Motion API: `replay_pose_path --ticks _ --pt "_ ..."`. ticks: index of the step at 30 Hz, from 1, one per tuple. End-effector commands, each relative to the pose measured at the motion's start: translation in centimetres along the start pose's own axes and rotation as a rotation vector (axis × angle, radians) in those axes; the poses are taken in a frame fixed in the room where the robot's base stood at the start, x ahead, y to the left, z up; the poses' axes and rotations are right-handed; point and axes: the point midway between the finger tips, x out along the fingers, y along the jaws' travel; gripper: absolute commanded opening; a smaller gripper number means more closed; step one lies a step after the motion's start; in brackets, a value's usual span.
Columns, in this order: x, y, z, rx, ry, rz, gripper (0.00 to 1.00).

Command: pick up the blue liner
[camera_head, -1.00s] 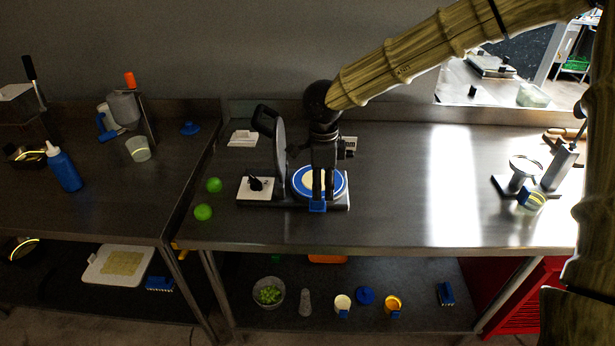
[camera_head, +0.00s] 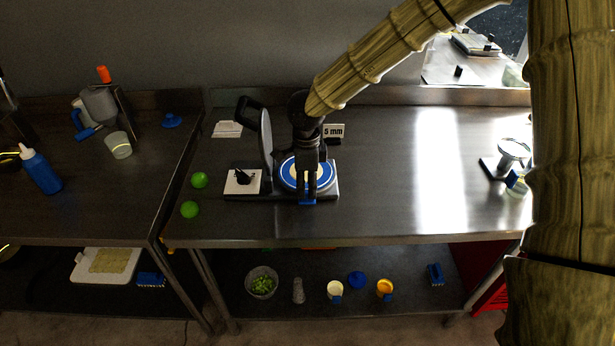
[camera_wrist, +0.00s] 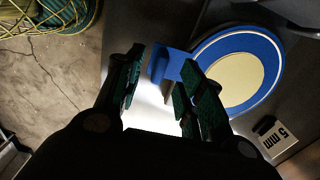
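The blue liner (camera_head: 284,180) is a round blue sheet with a pale ring, lying flat on the base of the opened press (camera_head: 330,193). A pale disc (camera_wrist: 238,80) covers its middle. A blue tab (camera_wrist: 168,62) sticks out from its near edge. My gripper (camera_head: 307,188) points down over the liner's near side and hides part of it. In the wrist view my gripper (camera_wrist: 160,72) is open, its two dark green-padded fingers apart, with the tab showing near and between their tips. I cannot tell whether either finger touches it.
The press's raised round plate (camera_head: 265,150) and black handle stand left of my gripper. A "5 mm" sign (camera_head: 334,131) stands behind at right. Two green balls (camera_head: 199,180) lie left of the press. The counter (camera_head: 390,190) to the right is mostly clear.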

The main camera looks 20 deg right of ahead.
Motion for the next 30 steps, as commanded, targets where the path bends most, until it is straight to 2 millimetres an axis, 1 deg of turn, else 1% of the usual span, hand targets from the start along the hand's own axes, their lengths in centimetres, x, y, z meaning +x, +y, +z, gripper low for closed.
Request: replay_pose_path --ticks 6,9,17,18,20,24,30 --pt "2.5 0.1 -0.4 0.001 0.002 0.001 0.38" --pt "3.2 0.1 -0.5 0.001 0.001 0.001 0.38" --pt "3.6 0.1 -0.5 0.002 -0.001 0.0 0.38" --pt "3.6 0.1 -0.5 0.002 -0.001 0.0 0.37" --pt "3.6 0.1 -0.5 0.002 -0.001 0.0 0.26" --pt "3.6 0.1 -0.5 0.002 0.0 0.0 0.0" --pt "3.5 0.1 -0.5 0.002 -0.001 0.0 0.0"
